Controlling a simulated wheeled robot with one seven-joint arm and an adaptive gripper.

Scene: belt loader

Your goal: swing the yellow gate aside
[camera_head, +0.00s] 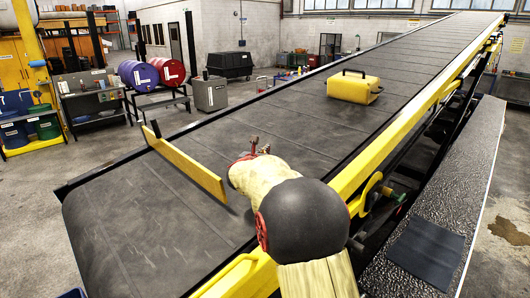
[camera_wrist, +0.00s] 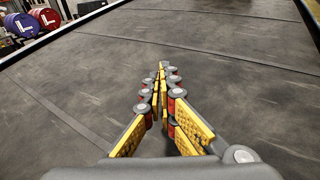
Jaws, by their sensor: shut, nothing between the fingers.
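The yellow gate (camera_head: 185,165) is a long flat bar standing on edge over the lower belt. It runs slantwise from a dark post at the belt's left edge toward the middle, its free end near my arm. My gripper (camera_head: 257,143) is over the belt, right of the gate and apart from it. In the wrist view my gripper (camera_wrist: 160,72) has its fingers together with nothing between them. The gate cannot be made out in the wrist view. My forearm hides part of the belt beside the gate's free end.
A yellow case (camera_head: 352,88) with a dark handle lies farther up the belt (camera_head: 300,118). Yellow side rails (camera_head: 385,140) edge the belt on the right. The belt between my gripper and the case is clear.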

